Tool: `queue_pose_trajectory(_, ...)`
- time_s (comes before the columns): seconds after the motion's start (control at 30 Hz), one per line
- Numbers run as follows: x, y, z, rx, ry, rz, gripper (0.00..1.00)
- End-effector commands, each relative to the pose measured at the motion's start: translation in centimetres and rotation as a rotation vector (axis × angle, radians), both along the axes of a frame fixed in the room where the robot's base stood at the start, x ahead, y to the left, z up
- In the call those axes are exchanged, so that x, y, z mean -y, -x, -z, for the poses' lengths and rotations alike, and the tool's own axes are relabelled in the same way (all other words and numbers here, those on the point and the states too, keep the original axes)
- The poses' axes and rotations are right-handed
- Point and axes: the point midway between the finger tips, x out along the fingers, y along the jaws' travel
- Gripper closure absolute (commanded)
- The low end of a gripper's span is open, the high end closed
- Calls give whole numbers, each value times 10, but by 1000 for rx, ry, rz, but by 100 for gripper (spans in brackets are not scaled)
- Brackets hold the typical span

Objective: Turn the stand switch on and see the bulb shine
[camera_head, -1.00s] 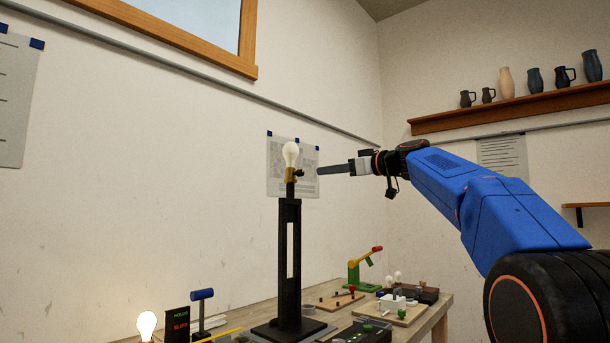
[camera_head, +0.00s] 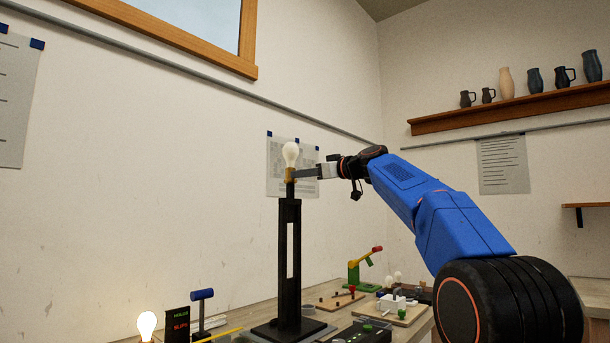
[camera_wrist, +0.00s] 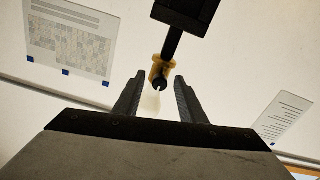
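The black stand (camera_head: 290,240) rises from the bench and carries a brass socket (camera_head: 290,175) with a pale bulb (camera_head: 291,154) upright on top. The bulb shows no strong glow. My gripper (camera_head: 299,173) reaches in from the right at socket height, and its fingers hide the switch in the head view. In the wrist view, which shows the stand upside down, a dark switch knob (camera_wrist: 159,86) sits in front of the brass socket (camera_wrist: 162,69). My gripper (camera_wrist: 160,78) is open, with a finger on each side of the knob and gaps between.
A bright bulb (camera_head: 147,325) glows at the lower left beside a dark sign (camera_head: 178,323). A green, yellow and red lever device (camera_head: 362,269) and several small boards stand on the bench to the right. A printed sheet (camera_head: 278,180) hangs on the wall behind the socket.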

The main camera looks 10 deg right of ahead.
Motion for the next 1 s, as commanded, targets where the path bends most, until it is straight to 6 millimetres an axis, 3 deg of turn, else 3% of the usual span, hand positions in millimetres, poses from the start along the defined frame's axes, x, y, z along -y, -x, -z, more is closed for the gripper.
queue_pose_trajectory(0.07,0,0,0,0,0,0,63)
queue_pose_trajectory(0.23,0,0,0,0,0,0,100)
queue_pose_trajectory(0.67,0,0,0,-37,-50,-1,100)
queue_pose_trajectory(1.0,0,0,0,-186,-256,0,100)
